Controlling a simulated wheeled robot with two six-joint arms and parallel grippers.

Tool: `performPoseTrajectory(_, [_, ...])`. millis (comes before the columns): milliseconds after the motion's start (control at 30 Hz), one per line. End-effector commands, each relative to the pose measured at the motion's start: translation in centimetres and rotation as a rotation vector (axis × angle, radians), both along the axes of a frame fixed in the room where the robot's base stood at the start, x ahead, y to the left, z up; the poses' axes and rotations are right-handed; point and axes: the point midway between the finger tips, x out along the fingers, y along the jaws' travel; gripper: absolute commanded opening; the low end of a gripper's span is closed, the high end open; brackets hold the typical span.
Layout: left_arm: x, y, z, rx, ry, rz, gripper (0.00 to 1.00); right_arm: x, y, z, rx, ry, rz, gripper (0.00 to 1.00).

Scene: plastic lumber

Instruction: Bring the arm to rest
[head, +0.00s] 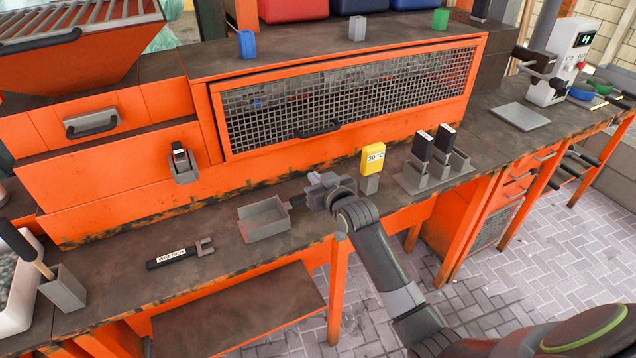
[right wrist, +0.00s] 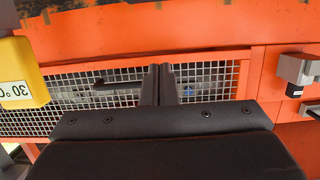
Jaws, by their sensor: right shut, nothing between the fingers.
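My right arm comes in from the lower right in the head view. Its gripper (head: 296,202) is over the workbench, just right of a grey open tray (head: 265,230). In the right wrist view the two dark fingers (right wrist: 160,84) are together with nothing between them. They point toward the orange cabinet with the wire mesh front (right wrist: 215,80). I cannot tell how high the fingers are above the bench, or whether they touch the tray's edge. My left gripper is not in view.
A yellow thermometer block (head: 373,158) on a grey stand is close right of the gripper, also in the right wrist view (right wrist: 24,75). A grey rack (head: 432,177) with black blocks is further right. Bench is clear between wrench and tray.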

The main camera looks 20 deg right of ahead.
Motion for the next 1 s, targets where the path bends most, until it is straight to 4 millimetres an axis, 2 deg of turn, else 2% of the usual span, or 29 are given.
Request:
performPoseTrajectory(333, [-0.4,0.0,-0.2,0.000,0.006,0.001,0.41,-1.4,-0.2,-0.5,-0.002,0.016,-0.003,0.00])
performPoseTrajectory(467, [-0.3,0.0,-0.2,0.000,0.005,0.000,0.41,-4.7,-0.9,-3.1,-0.016,0.104,-0.017,0.00])
performPoseTrajectory(567, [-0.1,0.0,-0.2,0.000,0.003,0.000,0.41,-9.5,-1.8,-6.2,-0.037,0.230,-0.038,0.00])
performPoseTrajectory(700, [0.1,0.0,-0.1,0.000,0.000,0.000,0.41,-17.9,-3.2,-9.9,-0.069,0.431,-0.075,0.00])
performPoseTrajectory(800, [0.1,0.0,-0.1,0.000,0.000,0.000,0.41,-23.9,-4.0,-11.5,-0.087,0.569,-0.103,0.00])
performPoseTrajectory(900, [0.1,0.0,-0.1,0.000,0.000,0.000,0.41,-29.0,-4.6,-12.2,-0.102,0.682,-0.127,0.00])
performPoseTrajectory(1000, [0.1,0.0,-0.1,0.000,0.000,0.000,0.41,-33.0,-5.0,-12.5,-0.111,0.772,-0.148,0.00])
